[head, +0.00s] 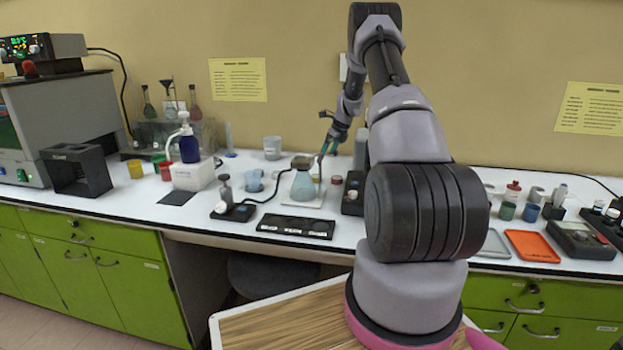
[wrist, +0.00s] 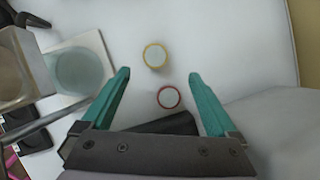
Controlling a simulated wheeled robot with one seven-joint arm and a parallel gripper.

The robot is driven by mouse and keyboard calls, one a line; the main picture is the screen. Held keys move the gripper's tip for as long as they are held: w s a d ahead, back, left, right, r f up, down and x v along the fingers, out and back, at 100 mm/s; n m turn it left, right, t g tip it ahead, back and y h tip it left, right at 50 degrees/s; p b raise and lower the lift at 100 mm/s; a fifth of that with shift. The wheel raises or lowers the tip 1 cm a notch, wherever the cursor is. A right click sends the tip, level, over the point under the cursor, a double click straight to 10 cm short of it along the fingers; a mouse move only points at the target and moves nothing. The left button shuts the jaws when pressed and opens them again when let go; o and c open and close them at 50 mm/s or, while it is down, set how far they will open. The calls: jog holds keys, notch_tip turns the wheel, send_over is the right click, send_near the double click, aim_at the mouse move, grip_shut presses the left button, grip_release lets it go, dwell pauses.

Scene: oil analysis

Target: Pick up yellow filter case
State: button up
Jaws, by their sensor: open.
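The yellow filter case (wrist: 155,56) is a small round case with a yellow rim and pale top. In the wrist view it lies on the white bench, slightly beyond my fingertips and left of centre between them. A similar red-rimmed case (wrist: 169,97) lies nearer, between my fingers in the picture. My gripper (wrist: 160,75) is open and empty, with teal fingers pointing down over the bench. In the head view my gripper (head: 328,147) is above the bench behind the flask. The red case (head: 336,181) shows there, right of the flask; the yellow one is hard to make out.
A conical flask (head: 303,187) stands on a white plate left of the cases; it also shows in the wrist view (wrist: 78,75). A black device (head: 353,196) stands to the right. In the wrist view, bare bench lies beyond the yellow case.

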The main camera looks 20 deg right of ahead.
send_over(317, 176)
jog(key=s+d, duration=0.1)
jog(key=d, duration=0.1)
jog(key=f, duration=0.4)
jog(key=shift+s+a+f, duration=0.15)
jog(key=shift+s+a, duration=0.05)
jog(key=x, duration=0.5)
jog(key=shift+s+a+f, duration=0.15)
jog(key=shift+s, duration=0.15)
jog(key=shift+c, duration=0.3)
